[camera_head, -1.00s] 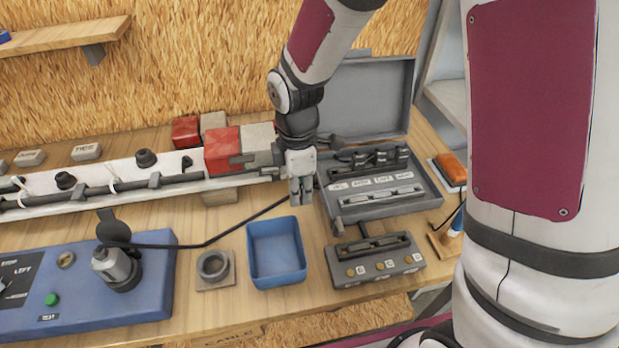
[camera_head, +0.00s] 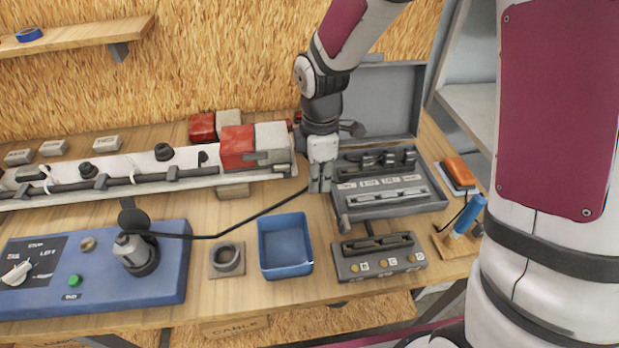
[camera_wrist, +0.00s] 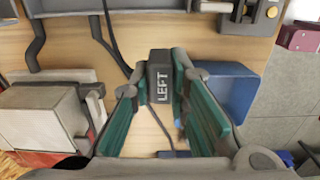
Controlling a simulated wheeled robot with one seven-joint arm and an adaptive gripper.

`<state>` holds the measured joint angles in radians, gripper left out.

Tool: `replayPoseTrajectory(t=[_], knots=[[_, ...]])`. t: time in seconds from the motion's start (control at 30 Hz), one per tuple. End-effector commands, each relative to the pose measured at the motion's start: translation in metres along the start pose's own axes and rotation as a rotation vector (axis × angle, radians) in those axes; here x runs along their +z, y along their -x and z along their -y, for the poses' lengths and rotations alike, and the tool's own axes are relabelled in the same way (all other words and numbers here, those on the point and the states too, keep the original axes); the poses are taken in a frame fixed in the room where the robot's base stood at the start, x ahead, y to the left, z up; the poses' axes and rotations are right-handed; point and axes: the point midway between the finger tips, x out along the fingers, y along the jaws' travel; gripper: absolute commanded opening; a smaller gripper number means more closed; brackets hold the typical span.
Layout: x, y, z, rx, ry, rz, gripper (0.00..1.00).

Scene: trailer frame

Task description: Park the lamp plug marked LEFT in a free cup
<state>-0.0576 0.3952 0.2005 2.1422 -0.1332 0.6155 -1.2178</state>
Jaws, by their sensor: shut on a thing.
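My gripper (camera_head: 319,188) is shut on the black lamp plug marked LEFT (camera_wrist: 159,78), which sits between the green-lined fingers in the wrist view. In the head view the fingers hide the plug, above the bench between the lamp bar and the open grey case. A black cable (camera_head: 255,215) runs from near the fingers toward the blue test box. A round grey cup (camera_head: 228,270) on a square base stands on the bench, left of the blue tray. Its opening looks empty. The plug is apart from it.
The blue tray (camera_head: 285,268) lies between the cup and a grey terminal block (camera_head: 378,268). The blue test box (camera_head: 90,290) has a grey connector (camera_head: 133,252) standing on it. The open case (camera_head: 398,207) and red-and-white lamp (camera_head: 238,147) flank my gripper.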

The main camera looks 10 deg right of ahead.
Motion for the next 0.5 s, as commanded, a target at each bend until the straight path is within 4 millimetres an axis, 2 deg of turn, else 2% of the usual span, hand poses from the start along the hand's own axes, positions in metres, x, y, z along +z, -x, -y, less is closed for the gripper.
replayPoseTrajectory(t=[0.5], knots=[[0.057,0.0,-0.006,0.0,-0.003,0.0,0.0]])
